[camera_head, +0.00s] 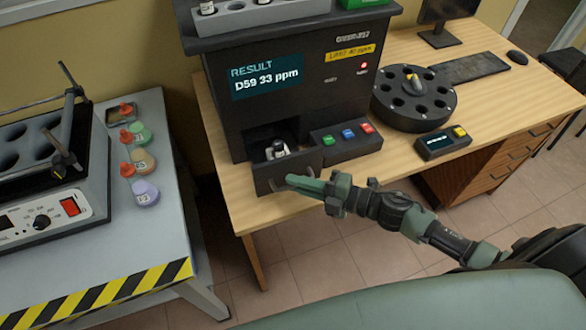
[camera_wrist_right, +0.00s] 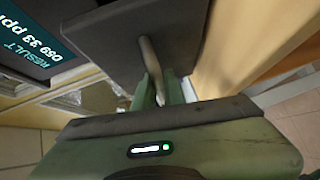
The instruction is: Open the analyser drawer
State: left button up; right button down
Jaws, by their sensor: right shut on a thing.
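The dark analyser (camera_head: 300,110) stands on the wooden desk, its screen reading "RESULT D59 33 ppm". Its drawer (camera_head: 266,178) stands out from the opening at the lower front, and a small vial with a pale top (camera_head: 277,149) shows behind the drawer's front panel. My right gripper (camera_head: 290,181) reaches in from the right and is shut on the drawer handle. In the right wrist view the grey handle (camera_wrist_right: 151,62) runs between the green fingers (camera_wrist_right: 158,92), against the dark drawer front (camera_wrist_right: 115,45). My left gripper is not in view.
A button box (camera_head: 346,140) sits right of the drawer. A round black carousel (camera_head: 413,98) and a small display unit (camera_head: 443,143) stand farther right. Floor shows between bench and desk.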

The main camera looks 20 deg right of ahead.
jog(key=shift+s, duration=0.35)
jog(key=c, duration=1.9)
grip_release()
jog(key=shift+w, duration=0.15)
jog(key=o, duration=0.4)
jog(key=shift+d, duration=0.15)
jog(key=shift+s+d, duration=0.25)
jog(key=shift+s, duration=0.05)
pick_arm(q)
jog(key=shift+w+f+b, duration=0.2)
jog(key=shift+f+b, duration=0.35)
jog(key=shift+b, duration=0.05)
pick_arm(e)
jog(key=shift+v, duration=3.45)
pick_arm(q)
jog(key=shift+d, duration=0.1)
